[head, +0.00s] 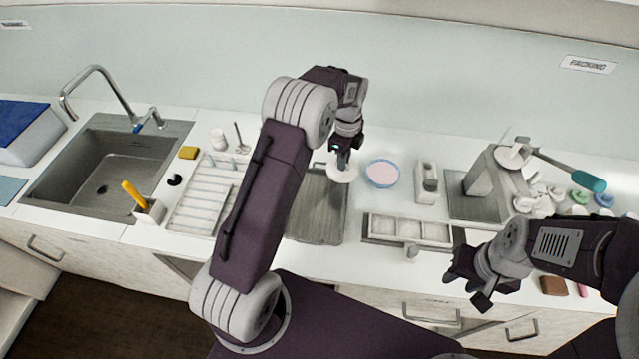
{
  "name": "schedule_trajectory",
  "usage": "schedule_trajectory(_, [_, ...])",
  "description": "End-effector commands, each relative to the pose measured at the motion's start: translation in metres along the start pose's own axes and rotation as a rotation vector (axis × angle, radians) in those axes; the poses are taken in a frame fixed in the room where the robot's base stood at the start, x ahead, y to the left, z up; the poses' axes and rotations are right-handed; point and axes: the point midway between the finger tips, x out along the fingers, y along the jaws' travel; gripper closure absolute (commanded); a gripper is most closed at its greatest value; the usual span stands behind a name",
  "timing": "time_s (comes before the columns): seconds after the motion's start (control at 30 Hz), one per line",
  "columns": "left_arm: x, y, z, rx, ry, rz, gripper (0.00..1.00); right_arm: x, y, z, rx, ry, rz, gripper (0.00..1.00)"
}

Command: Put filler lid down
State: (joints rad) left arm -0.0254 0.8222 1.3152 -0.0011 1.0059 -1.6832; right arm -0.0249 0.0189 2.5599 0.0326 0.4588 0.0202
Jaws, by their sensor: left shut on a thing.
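My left gripper (343,158) points down over the back right part of a grey tray (318,236). It is shut on a white round lid (342,174), which I take to be the filler lid. The lid is just below the fingertips; I cannot tell whether it touches the tray or hangs above it. My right gripper (468,284) is at the counter's front edge, its fingers apart and nothing seen between them.
A bowl of pink stuff (383,174) stands close right of the lid. Further right are a grey-white device (426,183), a sectioned tray (408,230) and a press with a teal handle (588,181). A drying rack (200,200) and sink (110,165) are left.

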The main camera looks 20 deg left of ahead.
Motion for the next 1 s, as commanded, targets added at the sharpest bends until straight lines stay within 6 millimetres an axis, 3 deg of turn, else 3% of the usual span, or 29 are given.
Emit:
schedule_trajectory(0.13, [0.021,0.026,0.031,-0.005,0.001,0.003,1.0,-0.011,0.0,-0.001,0.0,0.0,0.0,0.64])
schedule_trajectory(0.3, [0.037,0.041,0.05,-0.001,0.001,0.001,1.0,-0.015,0.0,-0.002,0.0,0.0,0.0,0.64])
schedule_trajectory(0.5, [0.045,0.044,0.053,0.001,0.001,0.001,1.0,-0.016,0.0,-0.002,0.0,0.0,0.0,0.64])
schedule_trajectory(0.73, [0.079,0.044,0.052,0.001,0.001,0.001,1.0,-0.026,-0.001,-0.003,0.0,0.0,0.0,0.64])
schedule_trajectory(1.0, [0.082,0.043,0.052,0.001,0.0,-0.001,1.0,-0.024,0.0,-0.003,0.0,0.0,0.0,0.64])
